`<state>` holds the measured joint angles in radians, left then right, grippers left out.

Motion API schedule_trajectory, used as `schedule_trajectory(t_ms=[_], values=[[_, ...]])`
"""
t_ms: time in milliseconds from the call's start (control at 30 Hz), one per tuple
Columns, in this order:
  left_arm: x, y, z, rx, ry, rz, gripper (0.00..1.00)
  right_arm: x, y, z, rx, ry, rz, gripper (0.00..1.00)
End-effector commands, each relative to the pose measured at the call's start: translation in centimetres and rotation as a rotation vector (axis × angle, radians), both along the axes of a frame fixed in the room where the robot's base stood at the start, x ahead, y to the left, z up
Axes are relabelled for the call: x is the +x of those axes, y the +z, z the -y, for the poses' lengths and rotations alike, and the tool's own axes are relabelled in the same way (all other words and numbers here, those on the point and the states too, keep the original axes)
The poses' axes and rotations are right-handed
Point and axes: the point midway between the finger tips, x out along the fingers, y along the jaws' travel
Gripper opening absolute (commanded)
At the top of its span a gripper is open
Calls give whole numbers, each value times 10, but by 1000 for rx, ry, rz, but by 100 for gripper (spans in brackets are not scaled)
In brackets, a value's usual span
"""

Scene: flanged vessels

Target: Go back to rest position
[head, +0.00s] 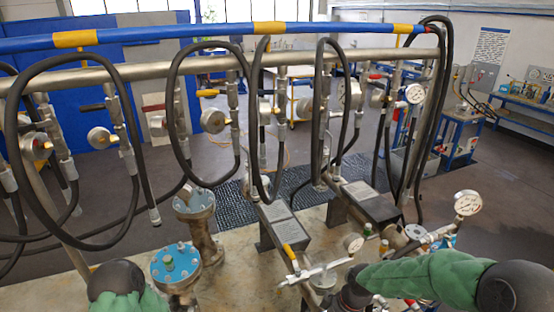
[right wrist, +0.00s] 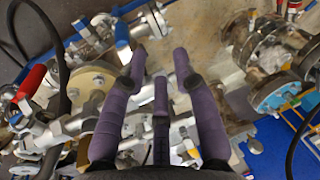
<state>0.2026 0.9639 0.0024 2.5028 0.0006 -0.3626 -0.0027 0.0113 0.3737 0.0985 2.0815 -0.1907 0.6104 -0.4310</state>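My right arm, in a green sleeve, comes in from the right in the head view and bends down at the bottom centre, over the piping. In the right wrist view my right gripper (right wrist: 160,64) has purple fingers spread apart with nothing between them. It points down at valves and pipe fittings below. My left arm shows only as a dark joint and green sleeve at the bottom left of the head view; its gripper is out of the picture. A flanged vessel with a blue top (head: 176,260) stands beside that arm, and another flanged vessel (head: 196,208) stands behind it.
A steel pipe rail (head: 140,70) with hanging black hoses (head: 175,110) and gauges (head: 213,120) crosses the head view. A gauge (head: 467,203) and valve piping (head: 320,270) stand near my right arm. In the right wrist view, a red-handled valve (right wrist: 30,82) lies left and a flanged fitting (right wrist: 268,92) right.

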Motion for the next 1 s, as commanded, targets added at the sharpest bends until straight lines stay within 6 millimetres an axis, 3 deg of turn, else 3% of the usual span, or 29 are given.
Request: schedule_trajectory(t_ms=[33,100,300,500,733,1000], values=[[0,0,0,0,0,0,40,-11,-30,-8,20,-54,-30,29],[0,0,0,0,0,0,40,-25,-65,-18,47,-144,-51,29],[0,0,0,0,0,-1,40,-73,-143,-39,95,-404,-114,29],[0,0,0,0,0,0,40,-114,-185,-48,107,-596,-155,29],[0,0,0,0,0,0,40,-157,-212,-53,99,-766,-190,29],[-1,-44,0,0,0,-1,40,-152,-254,-52,101,-762,-181,29]])
